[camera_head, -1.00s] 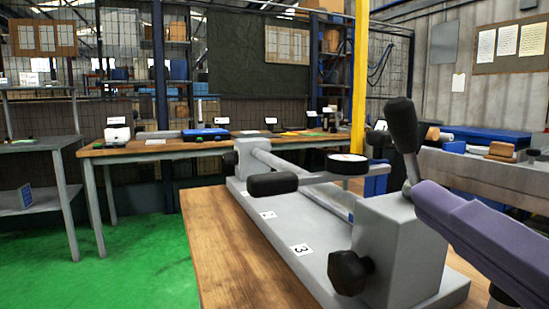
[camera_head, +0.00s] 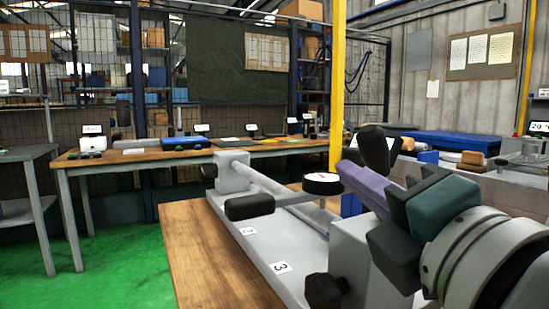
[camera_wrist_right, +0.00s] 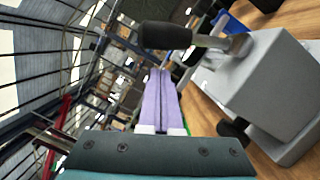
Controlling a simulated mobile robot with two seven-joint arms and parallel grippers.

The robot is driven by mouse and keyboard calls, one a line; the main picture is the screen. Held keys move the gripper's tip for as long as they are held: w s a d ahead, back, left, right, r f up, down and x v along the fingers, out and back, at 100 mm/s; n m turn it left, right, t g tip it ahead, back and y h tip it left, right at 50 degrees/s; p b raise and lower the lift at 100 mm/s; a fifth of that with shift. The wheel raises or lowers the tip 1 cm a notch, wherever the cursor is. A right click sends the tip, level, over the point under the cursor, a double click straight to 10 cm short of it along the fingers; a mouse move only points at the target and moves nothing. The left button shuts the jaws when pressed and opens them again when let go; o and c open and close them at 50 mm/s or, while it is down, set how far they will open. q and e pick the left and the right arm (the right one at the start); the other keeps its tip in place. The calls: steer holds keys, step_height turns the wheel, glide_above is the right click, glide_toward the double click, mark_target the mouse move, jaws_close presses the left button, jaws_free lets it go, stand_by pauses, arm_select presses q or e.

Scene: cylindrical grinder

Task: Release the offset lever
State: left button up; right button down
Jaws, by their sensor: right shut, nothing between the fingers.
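The grey fixture (camera_head: 290,240) stands on a wooden bench. A lever with a black handle (camera_head: 375,150) rises from its near block (camera_head: 352,245), tilted; its handle (camera_wrist_right: 166,36) also shows in the right wrist view. A second black-handled bar (camera_head: 250,207) lies level across the fixture, with a round dial (camera_head: 323,184) at its other end. I cannot tell which one is the offset lever. My right gripper (camera_head: 343,170) is shut and empty, its purple fingers beside the upright lever and hiding its lower shaft. In the wrist view the fingers (camera_wrist_right: 160,75) appear apart from the handle. My left gripper is out of view.
A black knob (camera_head: 325,291) sticks out from the near block. A yellow post (camera_head: 337,90) stands behind the fixture. A long wooden table (camera_head: 130,158) with several items runs along the back. Green floor (camera_head: 110,270) is clear at left.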

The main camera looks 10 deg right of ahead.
steer(key=shift+w+d+r, duration=0.2)
steer(key=shift+d+r, duration=0.2)
steer(key=shift+d, duration=0.35)
steer(key=shift+d+r+m+p, duration=0.25)
steer(key=shift+m+p, duration=0.25)
steer(key=shift+p, duration=0.05)
